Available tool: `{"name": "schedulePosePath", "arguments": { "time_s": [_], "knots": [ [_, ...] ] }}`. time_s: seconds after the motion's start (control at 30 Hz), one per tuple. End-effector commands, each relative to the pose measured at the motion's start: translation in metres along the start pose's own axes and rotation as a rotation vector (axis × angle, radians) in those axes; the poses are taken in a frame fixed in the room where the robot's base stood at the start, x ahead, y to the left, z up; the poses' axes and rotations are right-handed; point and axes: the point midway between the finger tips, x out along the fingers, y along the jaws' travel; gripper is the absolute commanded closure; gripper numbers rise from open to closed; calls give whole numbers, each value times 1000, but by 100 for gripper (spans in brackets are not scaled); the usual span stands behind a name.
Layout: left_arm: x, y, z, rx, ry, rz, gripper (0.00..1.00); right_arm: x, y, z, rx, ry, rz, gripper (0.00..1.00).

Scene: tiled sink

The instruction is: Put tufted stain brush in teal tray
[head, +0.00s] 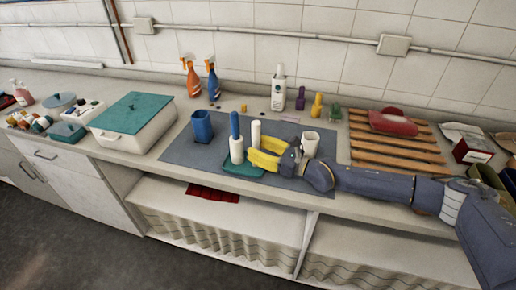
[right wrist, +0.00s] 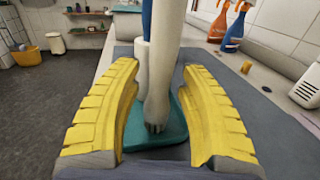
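The pale brush (head: 256,132) stands nearly upright at the teal tray (head: 241,171). In the right wrist view the brush (right wrist: 162,85) has its darker-marked lower end over the tray (right wrist: 173,133) and seems to rest on it. My right gripper (head: 262,158) has its yellow fingers on either side of the brush. In the right wrist view the fingers of this gripper (right wrist: 162,75) are spread, with a gap showing beside the brush. My left gripper is not in view.
A blue-handled tool with a white base (head: 236,145) stands close left of the brush. A blue cup (head: 202,127) and a white cup (head: 310,143) stand on the grey mat (head: 180,150). Spray bottles (head: 212,80) stand behind. A slatted wooden rack (head: 390,150) lies at right.

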Motion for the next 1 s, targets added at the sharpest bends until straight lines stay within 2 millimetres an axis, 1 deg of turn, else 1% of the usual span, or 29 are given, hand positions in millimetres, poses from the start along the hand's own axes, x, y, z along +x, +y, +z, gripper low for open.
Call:
{"name": "schedulePosePath", "arguments": {
  "time_s": [0.17,0.27,0.37,0.7,0.9,1.0],
  "knots": [
    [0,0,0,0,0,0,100,0,0,3,0,-1,0,59],
    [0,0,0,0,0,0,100,-9,0,3,-1,1,0,59],
    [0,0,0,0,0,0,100,-24,-1,2,-1,2,-1,59],
    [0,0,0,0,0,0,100,-83,-1,2,0,2,-2,59],
    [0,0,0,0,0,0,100,-107,-1,2,-1,1,-1,59],
    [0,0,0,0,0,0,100,-114,0,3,-1,0,0,59]
  ]
}}
